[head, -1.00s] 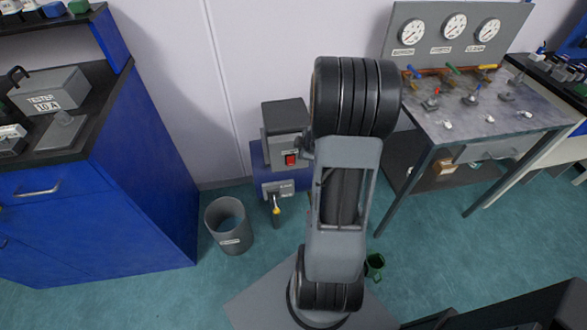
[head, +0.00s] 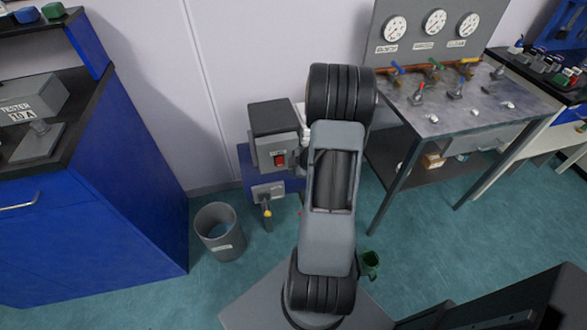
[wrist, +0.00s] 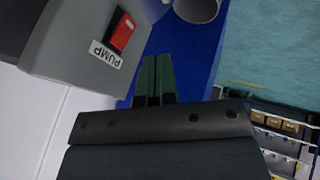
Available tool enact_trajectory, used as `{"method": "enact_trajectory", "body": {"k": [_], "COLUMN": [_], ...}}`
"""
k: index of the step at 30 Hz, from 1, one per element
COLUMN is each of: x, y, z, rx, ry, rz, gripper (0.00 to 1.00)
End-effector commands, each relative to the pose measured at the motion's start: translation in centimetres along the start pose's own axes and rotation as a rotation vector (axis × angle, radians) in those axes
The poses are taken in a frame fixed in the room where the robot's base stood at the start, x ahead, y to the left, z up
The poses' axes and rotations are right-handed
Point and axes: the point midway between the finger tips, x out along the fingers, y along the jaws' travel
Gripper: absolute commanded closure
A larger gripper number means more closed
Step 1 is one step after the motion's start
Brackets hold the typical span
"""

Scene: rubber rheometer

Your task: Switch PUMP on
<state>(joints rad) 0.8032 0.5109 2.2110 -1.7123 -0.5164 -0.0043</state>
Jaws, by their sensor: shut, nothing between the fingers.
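The PUMP switch (head: 280,160) is a small red rocker on the front of a grey box (head: 273,120) by the wall. In the wrist view the red rocker (wrist: 123,32) shows close up, beside a white PUMP label (wrist: 104,52). I cannot tell which way the rocker is tipped. My gripper (wrist: 156,60) is shut and empty, with its two dark green fingers side by side. In the wrist view the fingertips are to the right of and below the rocker, apart from it. In the head view my arm hides the gripper.
A grey unit with a yellow-tipped lever (head: 267,213) sits below the box. A grey bin (head: 219,232) stands on the floor to its left, beside a blue cabinet (head: 130,170). A gauge bench (head: 460,115) stands to the right.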

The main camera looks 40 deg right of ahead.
Motion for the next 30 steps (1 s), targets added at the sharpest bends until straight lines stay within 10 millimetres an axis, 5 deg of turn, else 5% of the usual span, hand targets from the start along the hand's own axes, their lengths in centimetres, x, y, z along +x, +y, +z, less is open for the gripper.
{"method": "enact_trajectory", "body": {"k": [11,18,30], "x": [7.5,8.7,9.3], "y": [-0.2,2.4,3.4], "z": [0.1,0.1,0.2], "rx": [-0.002,-0.002,0.0], "ry": [0.001,0.0,0.0], "rz": [-0.001,0.001,0.001], "gripper": [1.0,1.0,1.0]}}
